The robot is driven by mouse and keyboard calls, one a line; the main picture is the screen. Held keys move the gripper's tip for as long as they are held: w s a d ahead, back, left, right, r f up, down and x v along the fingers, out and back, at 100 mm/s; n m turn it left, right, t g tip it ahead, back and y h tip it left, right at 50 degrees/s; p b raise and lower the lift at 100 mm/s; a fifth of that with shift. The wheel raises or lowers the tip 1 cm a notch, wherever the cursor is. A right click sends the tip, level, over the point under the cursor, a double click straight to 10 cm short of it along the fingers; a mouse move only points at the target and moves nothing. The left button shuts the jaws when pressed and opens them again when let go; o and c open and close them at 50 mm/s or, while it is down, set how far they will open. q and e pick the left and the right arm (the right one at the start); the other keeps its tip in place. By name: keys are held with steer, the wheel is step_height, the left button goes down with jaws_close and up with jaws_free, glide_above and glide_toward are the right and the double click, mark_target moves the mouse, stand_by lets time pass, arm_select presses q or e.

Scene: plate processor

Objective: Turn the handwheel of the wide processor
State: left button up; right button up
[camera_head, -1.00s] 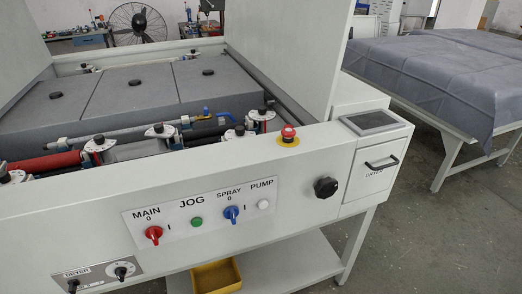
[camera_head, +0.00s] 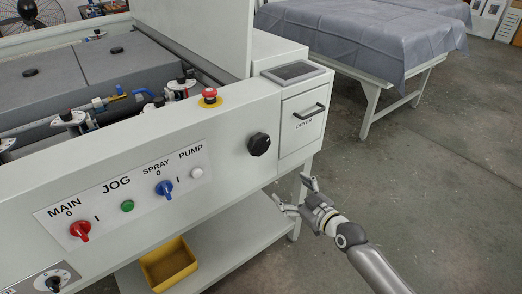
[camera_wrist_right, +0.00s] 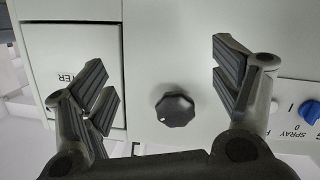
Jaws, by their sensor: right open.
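The handwheel is a black lobed knob (camera_head: 259,144) on the white front panel of the wide processor (camera_head: 215,158), left of the dryer drawer. In the right wrist view the knob (camera_wrist_right: 175,109) sits between my open fingers, some way ahead and not touched. My right gripper (camera_head: 293,196) is open and empty, in front of the processor, below and to the right of the knob; its fingers also show in the right wrist view (camera_wrist_right: 168,85). My left gripper is not in view.
Left of the knob are a blue spray switch (camera_head: 164,188), a white pump button (camera_head: 197,173), a green jog button (camera_head: 127,206) and a red main switch (camera_head: 80,231). A red emergency stop (camera_head: 210,95) is on top. A yellow bin (camera_head: 168,264) stands on the lower shelf.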

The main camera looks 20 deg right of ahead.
mark_target(261, 145)
step_height(261, 145, up, 11)
steer(key=a+n+t+y, duration=0.2)
steer(key=a, duration=0.1)
steer(key=x, duration=1)
steer(key=shift+w+a, duration=0.15)
steer(key=shift+w, duration=0.15)
steer(key=shift+c, duration=0.2)
steer(key=c, duration=1)
